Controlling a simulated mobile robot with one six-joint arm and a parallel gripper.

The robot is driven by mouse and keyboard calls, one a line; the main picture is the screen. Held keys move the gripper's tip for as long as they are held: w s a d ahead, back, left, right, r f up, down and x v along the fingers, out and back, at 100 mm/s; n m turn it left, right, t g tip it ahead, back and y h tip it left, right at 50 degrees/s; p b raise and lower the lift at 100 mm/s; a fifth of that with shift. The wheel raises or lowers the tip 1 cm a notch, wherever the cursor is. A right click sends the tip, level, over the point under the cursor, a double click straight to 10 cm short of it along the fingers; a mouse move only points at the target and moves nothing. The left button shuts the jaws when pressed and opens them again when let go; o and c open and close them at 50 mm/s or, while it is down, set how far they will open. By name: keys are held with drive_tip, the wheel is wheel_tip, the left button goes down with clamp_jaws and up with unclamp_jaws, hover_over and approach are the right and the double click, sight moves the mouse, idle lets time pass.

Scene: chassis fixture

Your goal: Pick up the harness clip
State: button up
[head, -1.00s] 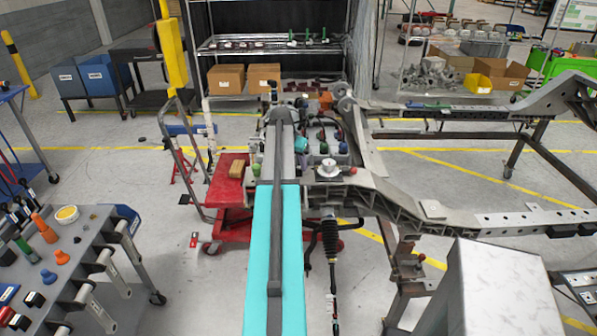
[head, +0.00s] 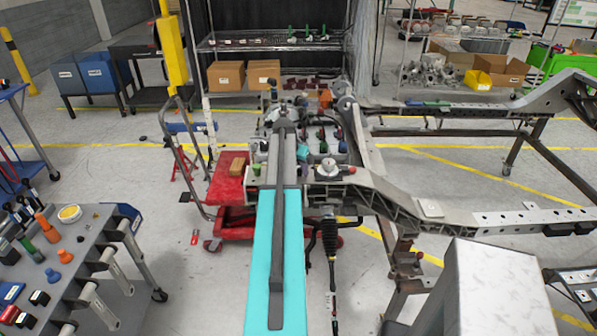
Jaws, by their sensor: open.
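I cannot pick out the harness clip with certainty. Several small parts, including a green one (head: 323,147) and a white round one (head: 328,168), sit on the cluttered fixture (head: 352,177) in the middle of the head view. They are too small to tell whether one is the clip. A long grey bar over a teal slab, which looks like part of my arm, runs from the bottom of the view to this cluster and hides part of it. I see no gripper fingertips, and nothing visibly held.
A red cart (head: 226,190) with a tan block (head: 237,165) stands left of the fixture. A grey tool table (head: 105,262) is at the lower left. A pale box (head: 495,285) fills the lower right. Chassis rails (head: 470,218) extend right. Shelves (head: 270,43) stand behind.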

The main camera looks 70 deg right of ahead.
sight(299, 167)
drive_tip(key=shift+c, duration=0.4)
clamp_jaws()
drive_tip(key=shift+r, duration=0.2)
drive_tip(key=shift+r+b, duration=1)
drive_tip(key=shift+r, duration=0.4)
drive_tip(key=shift+a+r, duration=0.15)
drive_tip(key=shift+a, duration=0.2)
drive_tip(key=w+a+b, duration=0.1)
drive_tip(key=a+b, duration=0.1)
drive_tip(key=a, duration=0.5)
drive_tip(key=w+a+r+b, duration=0.1)
drive_tip(key=a+b, duration=0.2)
drive_tip(key=a, duration=0.5)
drive_tip(key=shift+w+r, duration=0.25)
drive_tip(key=shift+r, duration=0.05)
drive_tip(key=shift+a, duration=0.1)
